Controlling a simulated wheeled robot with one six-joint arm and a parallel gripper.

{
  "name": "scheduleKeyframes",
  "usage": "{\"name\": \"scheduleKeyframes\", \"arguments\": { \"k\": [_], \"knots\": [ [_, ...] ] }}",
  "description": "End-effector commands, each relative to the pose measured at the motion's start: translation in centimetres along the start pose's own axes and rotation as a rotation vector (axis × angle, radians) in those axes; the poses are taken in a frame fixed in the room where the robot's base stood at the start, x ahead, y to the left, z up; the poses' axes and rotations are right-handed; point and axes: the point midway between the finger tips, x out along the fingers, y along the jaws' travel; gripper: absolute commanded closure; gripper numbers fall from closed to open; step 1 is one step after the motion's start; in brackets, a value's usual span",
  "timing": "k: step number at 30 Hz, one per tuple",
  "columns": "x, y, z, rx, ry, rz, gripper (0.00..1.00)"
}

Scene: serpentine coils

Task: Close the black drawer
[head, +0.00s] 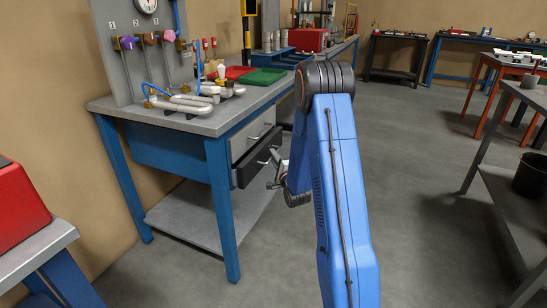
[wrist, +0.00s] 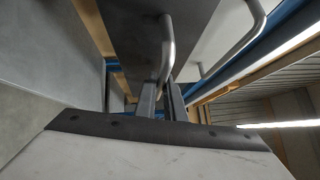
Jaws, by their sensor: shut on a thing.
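The black drawer (head: 256,163) is the lower of two drawers under the workbench in the head view. It sticks out from the bench, partly open. Its dark front (wrist: 205,25) fills the upper middle of the wrist view. Its curved metal handle (wrist: 167,48) stands out from that front. My gripper (wrist: 163,98) is shut on the handle, with the bar between its two fingers. In the head view my gripper (head: 277,174) is small beside the drawer front and partly hidden by my blue arm.
The grey upper drawer (head: 253,137) has its own handle, also in the wrist view (wrist: 243,48). The workbench (head: 213,123) carries pipe coils, a green tray (head: 262,76) and a red tray. A lower shelf (head: 205,222) lies beneath. The floor to the right is clear up to a grey table.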

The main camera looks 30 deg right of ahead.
Motion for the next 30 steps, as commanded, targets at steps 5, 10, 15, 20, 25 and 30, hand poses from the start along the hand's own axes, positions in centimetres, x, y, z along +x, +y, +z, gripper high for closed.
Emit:
{"name": "scheduleKeyframes", "arguments": {
  "k": [5, 10, 15, 20, 25, 30],
  "knots": [
    [0.9, 0.3, 0.9, 0.0, -0.001, 0.001, 1.0],
    [2.6, 0.7, 2.7, 0.0, -0.002, 0.0, 1.0],
    [3.2, 0.9, 3.1, 0.0, 0.0, 0.001, 1.0],
    [3.2, 0.9, 3.2, 0.0, -0.002, 0.0, 1.0],
    [3.1, 0.9, 3.2, 0.0, -0.001, 0.001, 0.72],
    [3.1, 1.0, 3.1, 0.0, -0.001, 0.002, 0.72]
  ]
}}
